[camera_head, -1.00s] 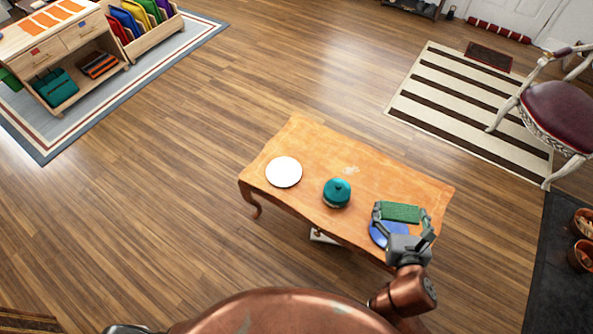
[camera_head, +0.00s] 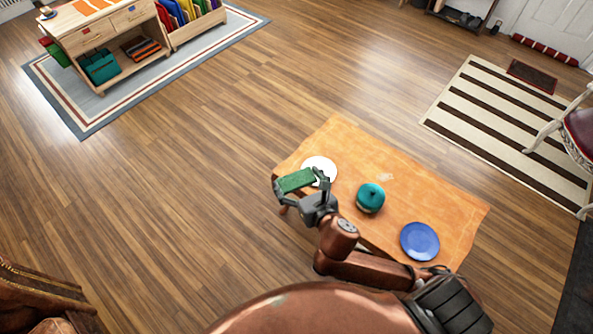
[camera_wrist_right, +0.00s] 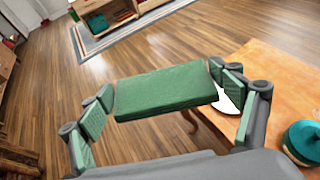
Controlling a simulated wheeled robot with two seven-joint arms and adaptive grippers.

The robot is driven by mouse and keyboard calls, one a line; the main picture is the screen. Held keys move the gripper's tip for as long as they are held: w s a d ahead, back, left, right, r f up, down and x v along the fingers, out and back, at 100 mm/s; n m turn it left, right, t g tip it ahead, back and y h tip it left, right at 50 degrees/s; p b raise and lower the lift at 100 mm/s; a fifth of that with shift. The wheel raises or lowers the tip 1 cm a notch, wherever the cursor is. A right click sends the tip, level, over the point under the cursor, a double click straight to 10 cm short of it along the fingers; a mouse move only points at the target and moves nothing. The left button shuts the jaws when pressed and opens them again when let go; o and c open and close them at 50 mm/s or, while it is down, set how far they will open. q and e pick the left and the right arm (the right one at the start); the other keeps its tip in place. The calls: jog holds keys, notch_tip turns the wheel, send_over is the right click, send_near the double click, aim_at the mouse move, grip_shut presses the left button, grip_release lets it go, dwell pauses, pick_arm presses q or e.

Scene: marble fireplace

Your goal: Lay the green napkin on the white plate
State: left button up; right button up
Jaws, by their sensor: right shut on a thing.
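The green napkin (camera_head: 296,180) is a folded, thick-looking rectangle held between the fingers of my right gripper (camera_head: 301,183). It also shows in the right wrist view (camera_wrist_right: 166,91), spanning between both fingers of the gripper (camera_wrist_right: 168,100). The white plate (camera_head: 321,166) lies at the left end of the wooden table, partly hidden behind the gripper's right finger. The napkin is just left of the plate in the head view, near the table's left edge. In the wrist view a bit of the white plate (camera_wrist_right: 226,100) shows behind the right finger. My left gripper is not in view.
On the wooden table (camera_head: 430,190) stand a teal lidded pot (camera_head: 370,197), right of the plate, and a blue plate (camera_head: 419,241) at the right end. Open wood floor lies left of the table. A shelf unit (camera_head: 100,35) stands far back left.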

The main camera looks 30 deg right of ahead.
jog(key=w+d+f, duration=0.3)
jog(key=d+f, duration=1.5)
jog(key=f, duration=0.2)
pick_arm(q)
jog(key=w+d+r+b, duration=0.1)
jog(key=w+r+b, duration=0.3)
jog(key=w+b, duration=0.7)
pick_arm(e)
jog(key=p, duration=0.3)
send_over(325, 170)
jog(key=s+a, duration=0.2)
jog(key=s, duration=0.1)
notch_tip(325, 170, down, 9)
jog(key=shift+r, duration=0.1)
jog(key=shift+w+b, duration=0.2)
jog(key=shift+b, duration=0.1)
notch_tip(325, 170, down, 4)
jog(key=b, duration=0.2)
jog(key=shift+w+r+b, duration=0.1)
jog(key=shift+w+b, duration=0.05)
jog(key=shift+b, duration=0.2)
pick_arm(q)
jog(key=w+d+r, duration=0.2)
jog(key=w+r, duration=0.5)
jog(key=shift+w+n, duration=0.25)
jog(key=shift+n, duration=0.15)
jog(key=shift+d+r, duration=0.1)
